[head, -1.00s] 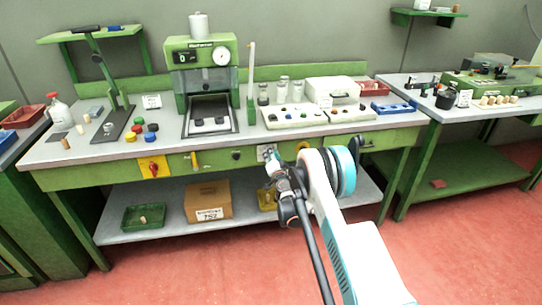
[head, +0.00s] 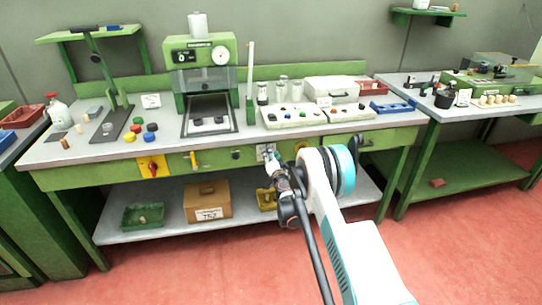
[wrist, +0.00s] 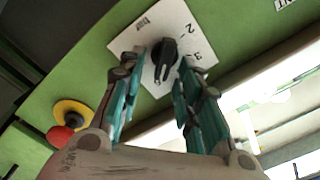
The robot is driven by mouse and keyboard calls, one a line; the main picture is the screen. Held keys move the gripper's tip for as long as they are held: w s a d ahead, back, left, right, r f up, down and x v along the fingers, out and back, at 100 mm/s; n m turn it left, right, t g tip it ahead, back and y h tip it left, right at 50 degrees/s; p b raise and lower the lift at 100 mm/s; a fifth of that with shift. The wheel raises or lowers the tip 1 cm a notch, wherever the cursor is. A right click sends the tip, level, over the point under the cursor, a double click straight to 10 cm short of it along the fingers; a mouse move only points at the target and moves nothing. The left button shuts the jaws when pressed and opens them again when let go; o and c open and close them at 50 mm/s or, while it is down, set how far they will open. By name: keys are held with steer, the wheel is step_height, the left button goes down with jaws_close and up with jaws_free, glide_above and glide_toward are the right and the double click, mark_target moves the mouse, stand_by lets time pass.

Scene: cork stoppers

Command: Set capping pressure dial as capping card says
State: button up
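The dial, a black knob (wrist: 165,55) on a white square plate (wrist: 133,38), sits on the green bench front in the wrist view. I cannot tell exactly which mark the knob points at. In the head view the plate (head: 261,152) is partly hidden behind my gripper. My gripper (wrist: 160,80) is open, its teal-padded fingers apart on either side of the knob's near end. I see no clear contact. Small white cards stand on the benches (head: 151,101) (head: 463,98), unreadable here.
A red and yellow button (wrist: 66,122) is on the front panel left of the dial in the wrist view. In the head view a green capping machine (head: 203,75) stands on the bench. A yellow-plated red switch (head: 152,167) is on the front panel. Open red floor lies in front.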

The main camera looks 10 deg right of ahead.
steer(key=s, duration=1.1)
steer(key=shift+s, duration=0.35)
steer(key=s+a+r+n+g+y, duration=0.1)
steer(key=s+a+r+n, duration=0.1)
steer(key=r, duration=0.6)
steer(key=s+a+r+n+g+y, duration=0.1)
steer(key=s+a+r+n+y, duration=0.15)
steer(key=r, duration=0.55)
steer(key=s+a+r+n+g+y, duration=0.1)
steer(key=s+a+r+n, duration=0.15)
steer(key=r, duration=0.55)
steer(key=s+r+n+g+h, duration=0.1)
steer(key=s+r+g, duration=0.15)
steer(key=s, duration=0.85)
steer(key=s+r+n+g, duration=0.2)
steer(key=s+r, duration=0.2)
steer(key=s, duration=0.6)
steer(key=s+d+f+g+h, duration=0.1)
steer(key=s+d+f, duration=0.1)
steer(key=s, duration=0.8)
steer(key=s+d+f+g+h, duration=0.2)
steer(key=s+d+f, duration=0.1)
steer(key=s, duration=0.8)
steer(key=shift+d, duration=0.3)
